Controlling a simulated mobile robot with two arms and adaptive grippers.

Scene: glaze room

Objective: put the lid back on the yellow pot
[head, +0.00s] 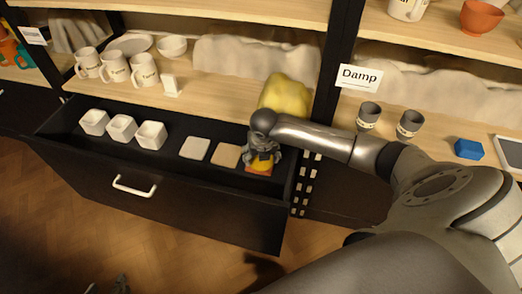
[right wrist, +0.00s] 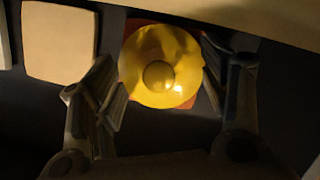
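A round, wavy-edged yellow piece with a central knob, which looks like the lid (right wrist: 190,55), sits on an orange-red tile (right wrist: 192,104) in the open drawer. In the head view the yellow lid (head: 263,164) is mostly hidden under my right gripper (head: 262,157). In the right wrist view my right gripper (right wrist: 165,88) is open, with one finger on each side of the lid and gaps between. A lumpy yellow form (head: 287,96) stands on the shelf behind; I cannot tell if it is the pot. A dark piece at the bottom left edge looks like my left gripper (head: 118,286).
The drawer (head: 180,203) also holds several white square cups (head: 122,128), a pale tile (head: 195,148) and a tan tile (head: 226,155). White mugs (head: 115,68) stand on the shelf above. Grey cups (head: 409,124) and a blue block (head: 468,149) are at right. The shelf edge overhangs the drawer's back.

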